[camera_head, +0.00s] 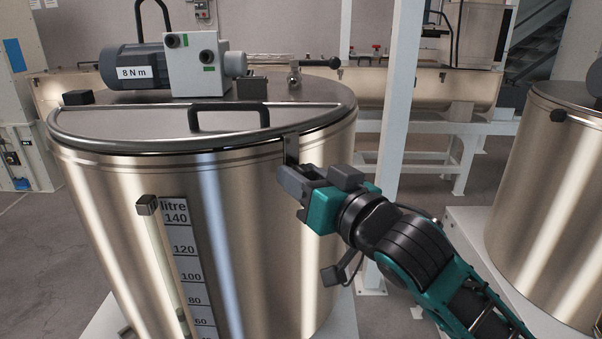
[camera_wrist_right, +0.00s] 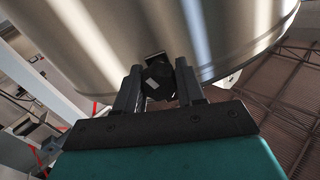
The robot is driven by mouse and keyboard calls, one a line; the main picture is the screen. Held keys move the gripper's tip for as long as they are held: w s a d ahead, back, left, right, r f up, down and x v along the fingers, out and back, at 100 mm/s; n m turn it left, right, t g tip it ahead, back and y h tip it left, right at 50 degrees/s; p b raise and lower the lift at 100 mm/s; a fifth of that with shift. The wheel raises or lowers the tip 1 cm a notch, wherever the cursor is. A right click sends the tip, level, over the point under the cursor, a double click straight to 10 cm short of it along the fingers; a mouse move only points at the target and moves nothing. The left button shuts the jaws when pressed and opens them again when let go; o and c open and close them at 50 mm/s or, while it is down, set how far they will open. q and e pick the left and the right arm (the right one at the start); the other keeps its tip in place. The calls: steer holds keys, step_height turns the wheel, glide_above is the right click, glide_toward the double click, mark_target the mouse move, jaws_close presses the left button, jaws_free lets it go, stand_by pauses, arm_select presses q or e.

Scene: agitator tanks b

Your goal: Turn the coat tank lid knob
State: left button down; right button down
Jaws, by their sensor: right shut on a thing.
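The large steel tank (camera_head: 256,240) stands upright with its dark-rimmed lid (camera_head: 110,129) on top. A narrow dark bracket (camera_head: 291,150) hangs from the lid's right front rim. My right gripper (camera_head: 292,184) is at the tank's wall just below this bracket. In the right wrist view, a black knob (camera_wrist_right: 158,82) with a small pale mark sits between the two fingers of my right gripper (camera_wrist_right: 158,74), which is shut on it. In the head view the knob is hidden by the gripper. My left gripper is not in view.
A motor (camera_head: 135,70) labelled 8 N m and a black handle (camera_head: 228,108) are on the lid. A litre scale (camera_head: 187,260) runs down the tank's front. A white post (camera_head: 399,130) stands behind my right arm. Another steel tank (camera_head: 550,190) stands at the right.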

steer(key=shift+m+p, duration=0.3)
steer(key=shift+m, duration=0.1)
steer(key=m, duration=0.5)
steer(key=shift+m, duration=1.1)
steer(key=m, duration=0.5)
steer(key=c, duration=1.1)
jaws_free()
steer(key=shift+a+m, duration=0.15)
steer(key=shift+m, duration=0.35)
steer(key=o, duration=0.7)
steer(key=shift+o, duration=0.2)
